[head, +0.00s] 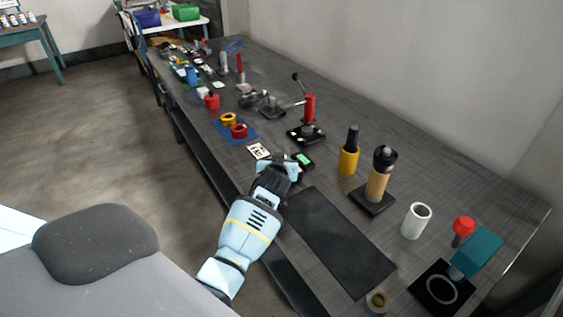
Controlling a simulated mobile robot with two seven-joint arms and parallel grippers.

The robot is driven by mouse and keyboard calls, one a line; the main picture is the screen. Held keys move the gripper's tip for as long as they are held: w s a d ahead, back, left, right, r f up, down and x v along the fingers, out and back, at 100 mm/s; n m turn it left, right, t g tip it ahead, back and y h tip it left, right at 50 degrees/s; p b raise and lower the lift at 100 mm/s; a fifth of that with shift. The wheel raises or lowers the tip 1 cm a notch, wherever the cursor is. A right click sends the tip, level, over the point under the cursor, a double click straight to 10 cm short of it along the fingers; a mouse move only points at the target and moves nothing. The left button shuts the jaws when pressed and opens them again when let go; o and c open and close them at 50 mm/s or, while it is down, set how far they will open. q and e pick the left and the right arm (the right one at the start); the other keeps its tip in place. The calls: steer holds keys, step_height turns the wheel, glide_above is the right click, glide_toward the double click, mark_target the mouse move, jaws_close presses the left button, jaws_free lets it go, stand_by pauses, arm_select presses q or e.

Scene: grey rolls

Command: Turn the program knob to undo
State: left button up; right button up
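I cannot make out a program knob for certain in the head view. A small black device with a green face (303,160) lies on the bench just right of my gripper's tip. One light blue arm of mine reaches up from the bottom over the bench's front edge; I take it for my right arm. Its gripper (281,165) is over the bench beside the green-faced device, near a white printed card (259,151). Its finger gap is too small to read, and I cannot tell whether it touches anything. My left gripper is not in view.
The long grey bench (445,185) runs along the wall. A dark mat (338,242) lies right of my arm. A yellow holder (348,160), wooden-handled tool (378,178), white cup (416,221) and red lever press (309,110) stand nearby. Several small items crowd the far end.

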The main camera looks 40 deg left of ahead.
stand_by(0.3)
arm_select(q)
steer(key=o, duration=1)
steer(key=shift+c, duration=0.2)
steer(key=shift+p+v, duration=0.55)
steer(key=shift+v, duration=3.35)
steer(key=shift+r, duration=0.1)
